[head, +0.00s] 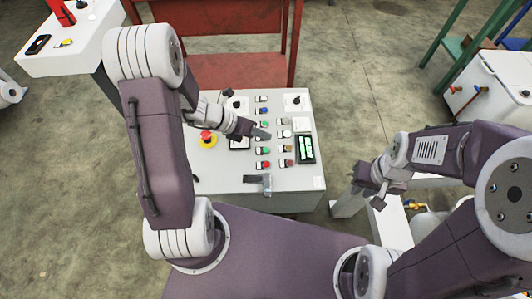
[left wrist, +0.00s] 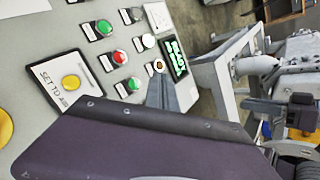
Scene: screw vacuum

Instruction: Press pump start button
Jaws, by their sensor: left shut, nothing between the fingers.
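A light grey control panel (head: 225,180) carries rows of small push buttons, among them a green button (head: 265,124) and a red button (head: 266,164). The labels are too small to read, so I cannot tell which button is pump start. My left gripper (head: 261,134) is shut and empty, over the panel between the button columns. In the left wrist view its fingers (left wrist: 165,92) reach just below a pale-ringed button (left wrist: 158,66), beside a green button (left wrist: 132,84) and near a red one (left wrist: 118,57). I cannot tell whether they touch the panel. My right gripper (head: 369,188) is off the panel's right side.
A red emergency stop on a yellow base (head: 207,139) sits at the panel's left. A lit green display (head: 306,148) and a grey handle (head: 262,182) are also on the panel. A red bench (head: 240,70) stands behind.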

